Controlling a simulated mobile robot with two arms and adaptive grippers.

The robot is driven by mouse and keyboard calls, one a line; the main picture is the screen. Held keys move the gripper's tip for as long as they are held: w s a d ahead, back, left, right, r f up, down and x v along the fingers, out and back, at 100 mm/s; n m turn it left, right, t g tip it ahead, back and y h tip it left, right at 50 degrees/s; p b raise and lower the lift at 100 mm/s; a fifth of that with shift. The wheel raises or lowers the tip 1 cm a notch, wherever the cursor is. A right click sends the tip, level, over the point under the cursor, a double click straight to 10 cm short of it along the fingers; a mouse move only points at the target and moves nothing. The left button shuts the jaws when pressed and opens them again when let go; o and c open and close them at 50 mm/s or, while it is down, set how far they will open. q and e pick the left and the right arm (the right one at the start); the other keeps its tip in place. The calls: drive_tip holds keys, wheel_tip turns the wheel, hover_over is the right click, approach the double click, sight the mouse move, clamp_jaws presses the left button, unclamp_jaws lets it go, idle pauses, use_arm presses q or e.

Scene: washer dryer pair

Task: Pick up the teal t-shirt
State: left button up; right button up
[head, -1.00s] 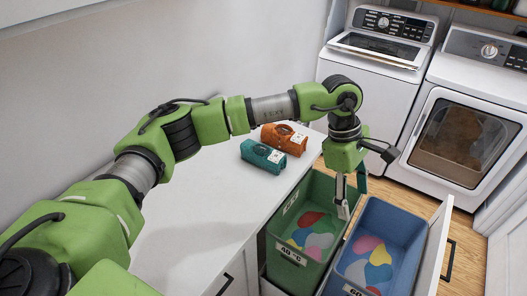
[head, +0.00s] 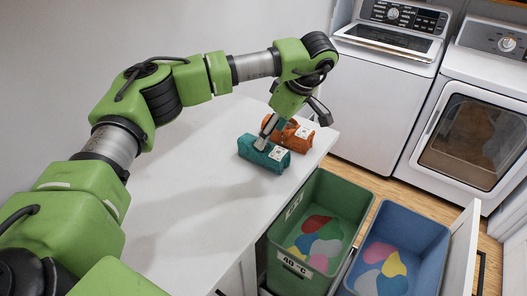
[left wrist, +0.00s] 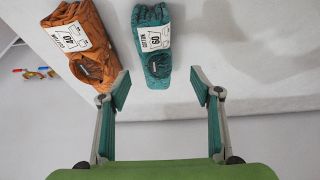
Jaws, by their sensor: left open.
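The teal t-shirt (head: 258,155) is a folded bundle with a white label, lying on the white counter (head: 190,215). In the left wrist view the teal t-shirt (left wrist: 153,72) lies just beyond my left gripper (left wrist: 160,86), roughly between the lines of its two fingers. Whether a fingertip touches the cloth cannot be told. My right gripper is not in view.
An orange folded garment (head: 301,143) lies close beside the teal one. A green bin (head: 340,190) and a blue bin (head: 420,220) stand in a pulled-out drawer. A washer (head: 375,90) and dryer (head: 470,120) stand behind. The counter's left part is clear.

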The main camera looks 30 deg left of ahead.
sight(266, 147)
use_arm(q)
drive_tip(key=x, duration=0.3)
drive_tip(key=shift+a+f, duration=0.15)
drive_tip(key=shift+f, duration=0.2)
drive_tip(key=shift+w+a+f+p, duration=0.15)
drive_tip(key=shift+a+f+p, duration=0.15)
drive_tip(key=shift+p, duration=0.25)
drive_tip(key=x, duration=0.1)
drive_tip(key=p+x, duration=0.1)
drive_tip(key=x, duration=0.2)
drive_tip(key=shift+w, duration=0.3)
drive_tip(key=shift+a+f+p, duration=0.2)
drive_tip(key=shift+f+p, duration=0.1)
drive_tip(key=shift+f, duration=0.05)
drive_tip(key=shift+d, duration=0.1)
drive_tip(key=shift+c, duration=0.3)
drive_tip(key=c, duration=1.2)
